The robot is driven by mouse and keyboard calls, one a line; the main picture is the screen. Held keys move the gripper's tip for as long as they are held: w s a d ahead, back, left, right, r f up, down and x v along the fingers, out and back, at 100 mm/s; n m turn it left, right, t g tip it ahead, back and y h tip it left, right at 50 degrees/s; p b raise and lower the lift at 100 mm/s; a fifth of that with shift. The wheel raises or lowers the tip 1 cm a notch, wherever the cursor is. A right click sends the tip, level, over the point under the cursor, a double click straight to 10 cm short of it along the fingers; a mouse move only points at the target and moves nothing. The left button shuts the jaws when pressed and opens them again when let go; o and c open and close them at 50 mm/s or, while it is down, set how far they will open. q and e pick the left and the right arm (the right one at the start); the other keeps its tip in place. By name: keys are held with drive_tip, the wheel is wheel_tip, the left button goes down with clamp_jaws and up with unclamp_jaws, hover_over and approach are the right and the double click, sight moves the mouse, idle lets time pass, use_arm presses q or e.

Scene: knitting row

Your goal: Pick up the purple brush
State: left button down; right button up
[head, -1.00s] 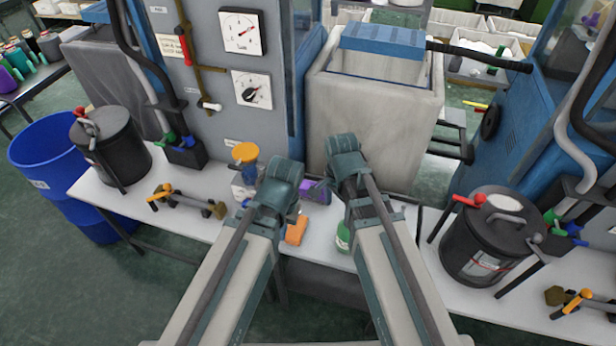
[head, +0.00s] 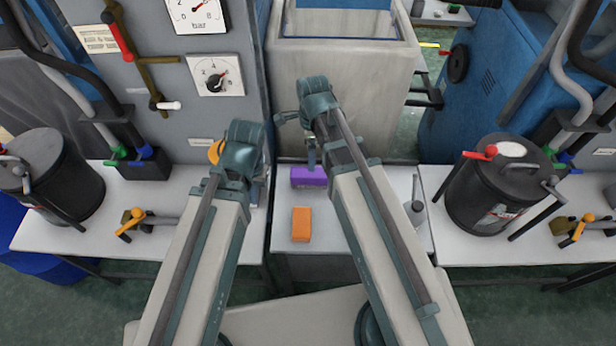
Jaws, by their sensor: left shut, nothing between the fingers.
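The purple brush (head: 309,177) shows as a small block lying on the white table, between my two arms.
An orange block (head: 302,224) lies just in front of the brush. A grey panel with dials and a pale bin (head: 345,90) stand behind the table. Black drums (head: 500,188) stand at both sides.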

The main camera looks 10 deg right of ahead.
sight(311, 174)
wheel_tip(311, 174, down, 8)
drive_tip(key=b, duration=0.8)
drive_tip(key=shift+f, duration=0.2)
use_arm(q)
wheel_tip(311, 174, down, 8)
drive_tip(key=shift+f, duration=0.15)
drive_tip(key=shift+f, duration=0.15)
wheel_tip(311, 174, down, 5)
drive_tip(key=b, duration=0.5)
use_arm(e)
drive_tip(key=f, duration=0.5)
drive_tip(key=shift+w+a+f, duration=0.1)
drive_tip(key=shift+w+a, duration=0.15)
clamp_jaws()
drive_tip(key=shift+r, duration=0.2)
